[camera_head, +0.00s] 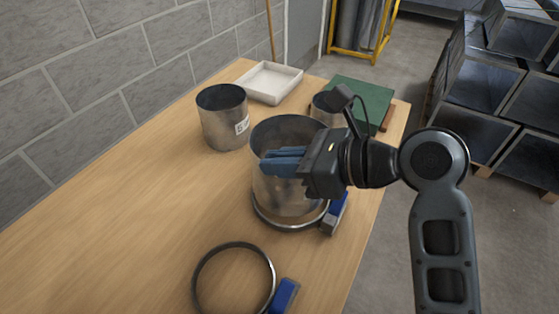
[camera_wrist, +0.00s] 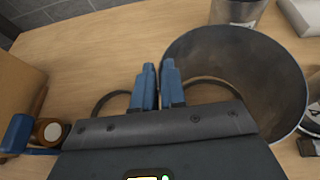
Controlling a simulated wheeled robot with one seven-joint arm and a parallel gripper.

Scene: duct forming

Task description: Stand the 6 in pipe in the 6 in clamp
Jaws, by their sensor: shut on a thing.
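A large grey metal pipe (camera_head: 283,196) stands upright in the middle of the table; its size marking does not show. A thin metal ring clamp (camera_head: 289,226) with a blue handle (camera_head: 338,205) lies around its base; I cannot tell whether the bottom edge is seated. My gripper (camera_head: 284,160) comes from the right at the pipe's upper part, and its blue fingers are shut on the pipe wall. In the wrist view, the pipe's open mouth (camera_wrist: 245,75) is right of the fingers (camera_wrist: 158,88). A second ring clamp (camera_head: 197,275), empty with a blue handle (camera_head: 284,295), lies nearer.
A smaller labelled pipe (camera_head: 219,125) stands behind left. Another short pipe (camera_head: 318,108) stands behind right, partly hidden by my wrist. A white tray (camera_head: 269,82) and a green mat (camera_head: 361,104) lie at the far end. The table's left part is clear.

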